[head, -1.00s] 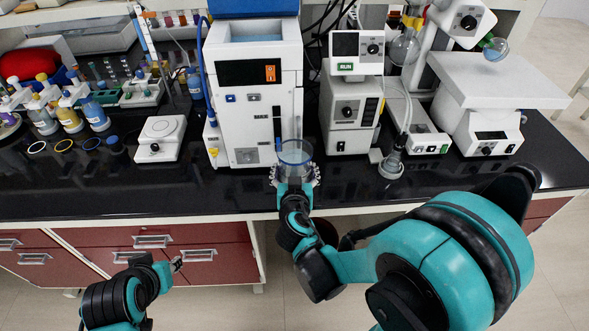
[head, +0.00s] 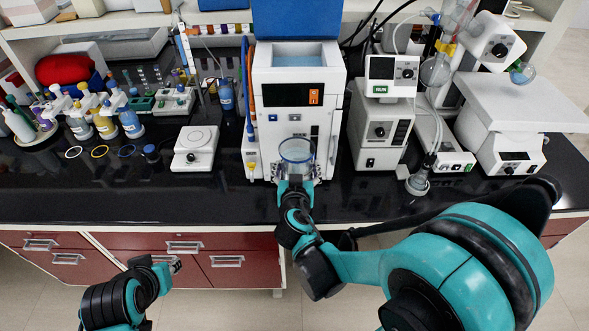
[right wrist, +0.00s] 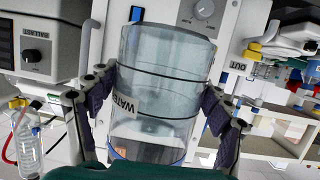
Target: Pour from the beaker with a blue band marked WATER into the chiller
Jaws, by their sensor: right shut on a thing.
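The clear glass beaker (head: 297,150) is in my right gripper (head: 296,173), in front of the chiller's face. In the right wrist view the beaker (right wrist: 160,85) carries a WATER label, with a bit of blue near its lower end. The fingers of the right gripper (right wrist: 160,105) close on it from both sides. The beaker looks roughly upright in the head view. The chiller (head: 290,140) is the tall white unit with a dark display and an open basin (head: 297,61) of pale blue liquid on top, above the beaker. My left gripper (head: 174,265) is low, before the drawers; its jaw opening is unclear.
A small balance (head: 196,147) and several wash bottles (head: 105,115) are to the left. A blue lid or panel (head: 297,19) rises behind the basin.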

